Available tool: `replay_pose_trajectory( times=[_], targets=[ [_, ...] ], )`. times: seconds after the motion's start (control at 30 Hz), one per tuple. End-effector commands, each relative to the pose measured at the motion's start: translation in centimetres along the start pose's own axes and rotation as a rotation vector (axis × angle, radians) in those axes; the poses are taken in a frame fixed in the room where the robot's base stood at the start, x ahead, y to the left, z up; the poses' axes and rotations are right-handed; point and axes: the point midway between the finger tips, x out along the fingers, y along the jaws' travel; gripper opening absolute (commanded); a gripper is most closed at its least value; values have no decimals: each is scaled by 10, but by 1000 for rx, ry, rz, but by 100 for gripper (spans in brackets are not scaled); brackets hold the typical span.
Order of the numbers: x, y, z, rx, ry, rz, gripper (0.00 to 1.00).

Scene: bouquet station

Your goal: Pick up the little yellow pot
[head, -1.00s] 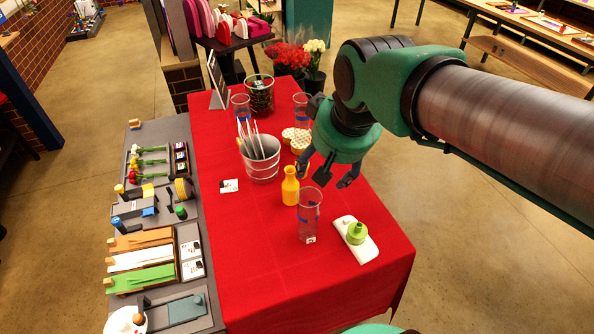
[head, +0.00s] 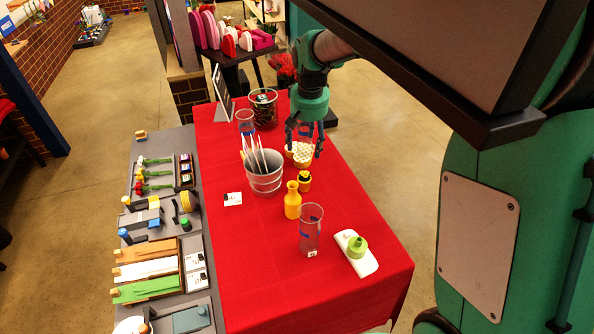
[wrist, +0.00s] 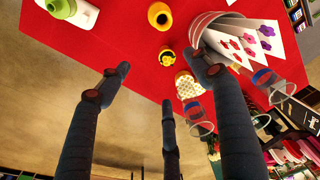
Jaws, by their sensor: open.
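The little yellow pot (head: 304,181) stands upright on the red table, just behind and right of a taller yellow bottle vase (head: 292,201). Its top looks dark with yellow bits. In the wrist view the pot (wrist: 167,58) is beyond my fingertips, near the table edge, with the bottle vase (wrist: 159,15) above it in the picture. My gripper (head: 305,146) is open and empty, with its fingers pointing down. It appears behind the pot in the head view, over the patterned cups, and apart from the pot. In the wrist view my gripper (wrist: 161,76) has its fingers spread wide.
A metal bucket (head: 266,182) with white cards stands left of the pot. Patterned cups (head: 301,157) stand behind it. The red cloth (head: 260,255) at front left is clear.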

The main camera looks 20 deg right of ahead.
Motion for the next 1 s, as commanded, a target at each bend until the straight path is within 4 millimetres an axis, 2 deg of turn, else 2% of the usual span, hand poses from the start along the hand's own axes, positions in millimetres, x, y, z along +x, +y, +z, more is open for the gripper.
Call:
replay_pose_trajectory(
  times=[0.2,0.4,0.5,0.7,1.0],
  targets=[
    [55,9,-40,23,-62,5,65],
    [101,16,-64,42,-107,8,65],
    [117,19,-71,48,-121,9,65],
    [131,21,-76,53,-132,10,65],
    [132,21,-76,53,-132,10,65]
  ],
)
